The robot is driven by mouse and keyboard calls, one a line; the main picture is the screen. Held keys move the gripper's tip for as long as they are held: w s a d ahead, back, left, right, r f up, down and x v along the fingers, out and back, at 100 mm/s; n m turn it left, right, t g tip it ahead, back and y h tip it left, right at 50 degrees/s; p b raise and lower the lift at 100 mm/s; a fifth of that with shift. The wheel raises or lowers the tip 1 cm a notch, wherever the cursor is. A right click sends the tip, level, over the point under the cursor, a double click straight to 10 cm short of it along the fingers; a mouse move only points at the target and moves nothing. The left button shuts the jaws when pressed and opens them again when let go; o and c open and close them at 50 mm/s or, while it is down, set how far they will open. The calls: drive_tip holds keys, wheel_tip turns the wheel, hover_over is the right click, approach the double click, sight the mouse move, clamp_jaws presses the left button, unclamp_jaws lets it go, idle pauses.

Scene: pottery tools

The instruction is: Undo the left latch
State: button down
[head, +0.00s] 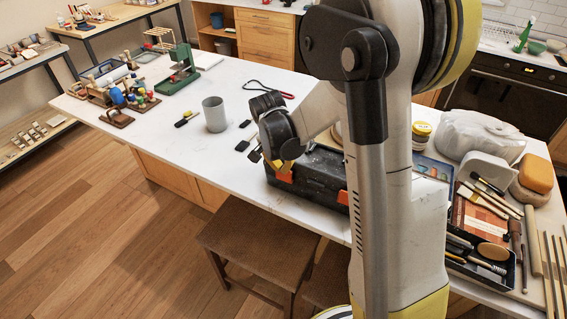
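A black toolbox (312,188) sits on the white counter, partly hidden behind my arm. Two orange latches show on its front side: the left latch (285,175) and the right latch (343,197). My gripper (265,161) is at the toolbox's left end, just above and to the left of the left latch. Its fingers point down toward the latch. I cannot tell whether they touch it, or whether they are open or shut. Whether the left latch is fastened is too small to tell.
A grey cup (214,114) stands on the counter left of my gripper. A green press (180,70) is farther back. A black tool tray (478,258) and a white covered lump (480,135) lie at right. A brown stool (258,240) stands in front of the counter.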

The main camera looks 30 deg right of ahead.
drive_tip(key=shift+s+a+f+b, duration=0.55)
drive_tip(key=shift+a+f+b, duration=0.1)
drive_tip(key=shift+a, duration=0.15)
drive_tip(key=shift+s+a+f+b, duration=0.55)
drive_tip(key=shift+a+f, duration=0.05)
drive_tip(key=shift+a, duration=0.15)
drive_tip(key=shift+r, duration=0.1)
drive_tip(key=p+v, duration=0.5)
drive_tip(key=v, duration=0.3)
drive_tip(key=shift+p, duration=0.3)
drive_tip(key=shift+a, duration=0.1)
